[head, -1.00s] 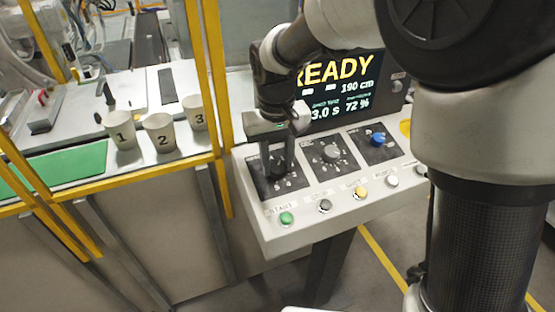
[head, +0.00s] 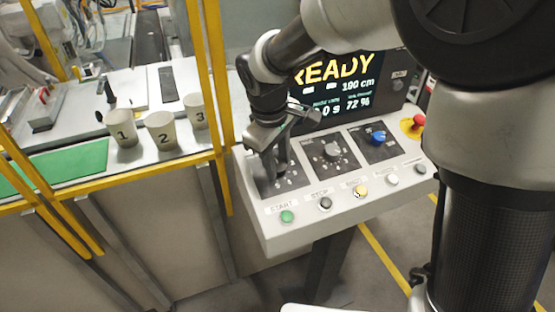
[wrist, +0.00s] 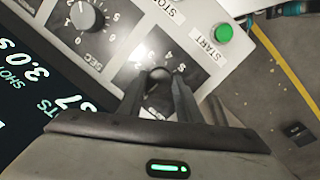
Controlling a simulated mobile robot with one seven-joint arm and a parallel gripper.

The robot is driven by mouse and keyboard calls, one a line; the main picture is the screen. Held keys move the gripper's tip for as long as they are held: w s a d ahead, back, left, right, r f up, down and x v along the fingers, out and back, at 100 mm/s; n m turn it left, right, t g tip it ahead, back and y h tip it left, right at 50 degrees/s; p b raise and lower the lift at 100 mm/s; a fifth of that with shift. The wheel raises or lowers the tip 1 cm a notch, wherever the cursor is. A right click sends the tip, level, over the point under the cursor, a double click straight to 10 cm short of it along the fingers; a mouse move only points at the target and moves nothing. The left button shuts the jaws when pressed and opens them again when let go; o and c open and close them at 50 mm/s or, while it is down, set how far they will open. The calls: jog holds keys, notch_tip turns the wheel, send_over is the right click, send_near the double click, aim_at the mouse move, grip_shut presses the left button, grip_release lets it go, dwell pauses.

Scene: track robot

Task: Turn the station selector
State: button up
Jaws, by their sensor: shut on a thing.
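The station selector is a black knob (wrist: 160,76) on the leftmost dark plate (head: 258,187) of the sloped control panel. In the wrist view its round end shows between my two finger tips, with printed digits around it. My gripper (head: 276,180) reaches down onto this plate and is shut on the knob; it also shows in the wrist view (wrist: 159,92). In the head view the fingers hide most of the knob, and I cannot tell which digit it points at.
A grey dial (head: 332,150) and a blue knob (head: 378,138) sit to the right. A green START button (head: 287,216) and several other buttons line the front edge. A red emergency stop (head: 418,121) is at the far right. The READY screen (head: 345,85) stands behind; a yellow post (head: 207,70) is left.

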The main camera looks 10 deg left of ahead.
dwell(0.4)
jog(key=o, duration=1)
jog(key=shift+o, duration=0.2)
jog(key=shift+r, duration=0.1)
jog(key=s+a+r+p, duration=0.1)
jog(key=s+r, duration=0.2)
jog(key=r, duration=1.4)
jog(key=shift+s, duration=0.15)
jog(key=shift+p, duration=0.3)
